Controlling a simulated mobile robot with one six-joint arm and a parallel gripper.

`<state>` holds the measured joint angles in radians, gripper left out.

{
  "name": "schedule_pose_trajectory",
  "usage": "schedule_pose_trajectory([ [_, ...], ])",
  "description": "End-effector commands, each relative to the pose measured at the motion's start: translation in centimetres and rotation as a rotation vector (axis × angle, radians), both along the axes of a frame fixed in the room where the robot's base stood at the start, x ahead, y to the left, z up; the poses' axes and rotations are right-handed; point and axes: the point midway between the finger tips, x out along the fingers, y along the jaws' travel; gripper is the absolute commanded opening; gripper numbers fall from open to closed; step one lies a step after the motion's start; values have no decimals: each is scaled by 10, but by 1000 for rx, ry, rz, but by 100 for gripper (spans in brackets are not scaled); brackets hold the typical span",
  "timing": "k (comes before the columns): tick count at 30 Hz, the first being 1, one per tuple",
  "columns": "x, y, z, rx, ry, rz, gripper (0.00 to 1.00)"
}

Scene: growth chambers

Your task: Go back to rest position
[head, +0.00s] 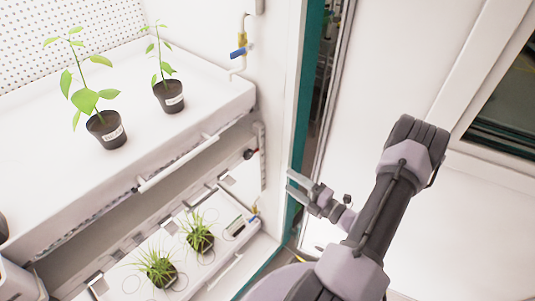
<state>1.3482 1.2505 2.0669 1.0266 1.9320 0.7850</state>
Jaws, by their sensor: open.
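My gripper (291,185) shows in the head view at the centre right, in front of the teal door edge. Its two fingers point left and stand apart, with nothing between them. My arm (375,220) is folded and reaches up from the bottom of the view. No plant is touching the gripper.
An upper white shelf (215,100) holds two potted seedlings, one on the left (105,130) and one on the right (168,96). A lower tray (128,286) holds two grassy plants (158,270). A pipe with a blue valve (238,53) runs down the chamber wall. White panels stand at the right.

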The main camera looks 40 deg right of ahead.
Motion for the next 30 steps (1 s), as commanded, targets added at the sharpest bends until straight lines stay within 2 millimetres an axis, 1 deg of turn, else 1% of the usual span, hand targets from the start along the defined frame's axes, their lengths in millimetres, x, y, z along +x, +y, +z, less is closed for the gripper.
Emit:
schedule_pose_trajectory([
  [3, 4, 3, 4, -23, -2, 23, 61],
  [5, 15, 18, 16, -105, -8, 110, 61],
  [7, 34, 57, 44, -300, -33, 310, 61],
  [8, 42, 81, 57, -413, -55, 426, 61],
  [9, 46, 118, 75, -586, -96, 596, 61],
  [10, 46, 146, 86, -719, -136, 723, 61],
  [11, 42, 172, 95, -851, -180, 843, 61],
  [12, 33, 203, 105, -1030, -252, 1000, 61],
  [14, 14, 243, 115, -1300, -381, 1220, 61],
  [15, 0, 264, 119, -1483, -482, 1355, 61],
  [17, -23, 288, 124, -1760, -656, 1536, 61],
  [18, -37, 298, 126, -1947, -784, 1639, 61],
  [20, -55, 307, 130, -2226, -988, 1758, 61],
  [21, -64, 310, 133, 2299, 1076, -1732, 61],
  [24, -77, 314, 145, 2036, 1039, -1355, 61],
  [25, -79, 315, 149, 1977, 1024, -1270, 61],
  [27, -82, 315, 156, 1876, 996, -1126, 61],
  [30, -84, 316, 163, 1809, 972, -1031, 61],
])
